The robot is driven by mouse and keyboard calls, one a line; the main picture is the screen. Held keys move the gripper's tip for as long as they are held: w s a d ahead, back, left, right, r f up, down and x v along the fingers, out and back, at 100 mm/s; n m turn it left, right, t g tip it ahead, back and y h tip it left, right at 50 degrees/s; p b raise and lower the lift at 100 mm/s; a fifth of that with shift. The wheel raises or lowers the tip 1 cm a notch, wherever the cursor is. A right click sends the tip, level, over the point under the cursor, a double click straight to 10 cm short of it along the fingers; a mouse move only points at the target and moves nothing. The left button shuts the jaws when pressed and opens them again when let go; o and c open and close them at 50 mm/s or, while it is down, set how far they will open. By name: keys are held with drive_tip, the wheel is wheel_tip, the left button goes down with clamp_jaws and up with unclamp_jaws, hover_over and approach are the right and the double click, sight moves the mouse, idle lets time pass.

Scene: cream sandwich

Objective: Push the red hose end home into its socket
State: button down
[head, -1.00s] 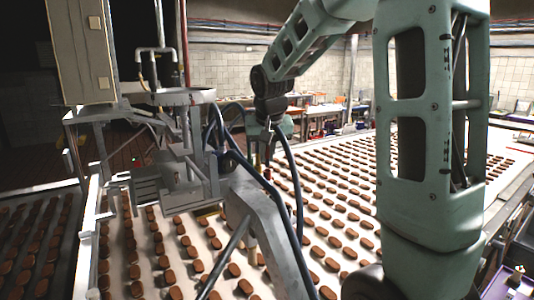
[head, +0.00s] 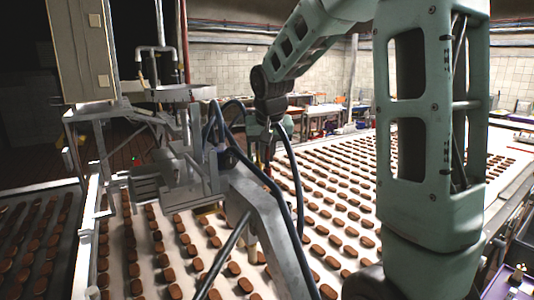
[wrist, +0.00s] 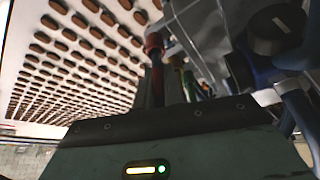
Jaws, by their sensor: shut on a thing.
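The red hose end (wrist: 153,45) shows at the top middle of the wrist view, at the tips of my gripper's fingers. My gripper (wrist: 160,84) is shut on it. In the head view my gripper (head: 265,145) hangs above the conveyor, just right of the grey machine, and the hose end is too small there to make out. I cannot pick out the red socket for certain, nor tell whether the hose end touches it. An amber fitting (wrist: 178,61) stands close to the right of the fingers in the wrist view.
The grey metal machine (head: 240,190) with dark looping hoses (head: 297,185) stands close to my gripper. A white conveyor (head: 330,285) with many brown biscuits runs below. In the wrist view, dark round parts (wrist: 275,28) crowd the right side.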

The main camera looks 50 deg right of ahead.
drive_tip(key=shift+f+b, duration=0.3)
drive_tip(key=shift+f, duration=0.2)
drive_tip(key=shift+r, duration=0.15)
drive_tip(key=shift+r+p, duration=0.5)
drive_tip(key=shift+r, duration=0.1)
drive_tip(key=shift+f+b, duration=0.7)
drive_tip(key=shift+b, duration=0.05)
idle(1.3)
drive_tip(key=c, duration=1.4)
unclamp_jaws()
drive_tip(key=p+v, duration=0.9)
drive_tip(key=v, duration=0.8)
drive_tip(key=shift+r+p, duration=0.2)
drive_tip(key=shift+p, duration=0.2)
